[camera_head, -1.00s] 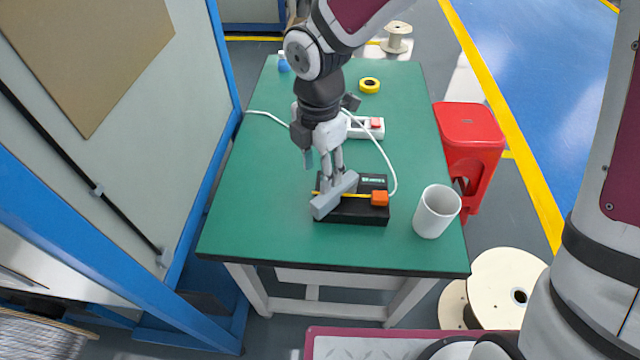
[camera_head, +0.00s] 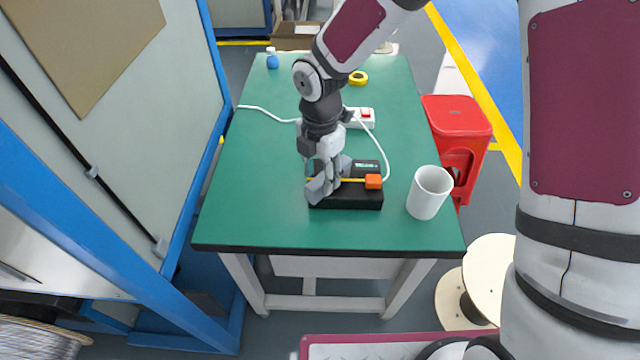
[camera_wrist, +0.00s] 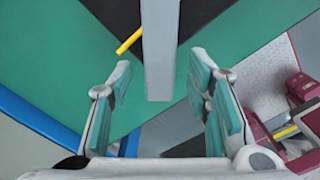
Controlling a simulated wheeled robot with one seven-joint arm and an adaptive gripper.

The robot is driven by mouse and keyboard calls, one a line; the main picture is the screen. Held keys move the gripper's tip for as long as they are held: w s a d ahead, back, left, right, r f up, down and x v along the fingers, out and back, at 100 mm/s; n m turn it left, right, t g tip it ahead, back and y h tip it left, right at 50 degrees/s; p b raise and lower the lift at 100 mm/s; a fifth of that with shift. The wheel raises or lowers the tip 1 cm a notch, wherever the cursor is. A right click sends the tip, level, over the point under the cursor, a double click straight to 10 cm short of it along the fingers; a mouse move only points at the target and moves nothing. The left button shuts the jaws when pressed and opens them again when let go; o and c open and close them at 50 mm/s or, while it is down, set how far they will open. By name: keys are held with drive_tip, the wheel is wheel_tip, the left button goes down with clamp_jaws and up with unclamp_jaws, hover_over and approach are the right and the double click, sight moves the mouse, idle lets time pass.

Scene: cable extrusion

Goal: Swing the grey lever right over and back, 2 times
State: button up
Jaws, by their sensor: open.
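The black device (camera_head: 350,198) sits on the green table, with a yellow rod (camera_head: 352,180) and an orange block (camera_head: 373,181) on it. The grey lever (camera_head: 316,190) is at its left side, tilted, and partly hidden by my gripper (camera_head: 328,178). In the wrist view the lever (camera_wrist: 160,50) is a grey bar running between the two parted, green-padded fingers of my gripper (camera_wrist: 160,78). Gaps show on both sides of the bar. The yellow rod (camera_wrist: 129,41) shows just left of it.
A white cup (camera_head: 429,193) stands right of the device. Behind are a power strip (camera_head: 360,117) with a white cable, a yellow tape roll (camera_head: 358,78) and a blue-and-white bottle (camera_head: 272,59). The table's front left is clear.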

sight(320, 180)
drive_tip(key=shift+f, duration=1.9)
drive_tip(key=shift+c, duration=0.6)
clamp_jaws()
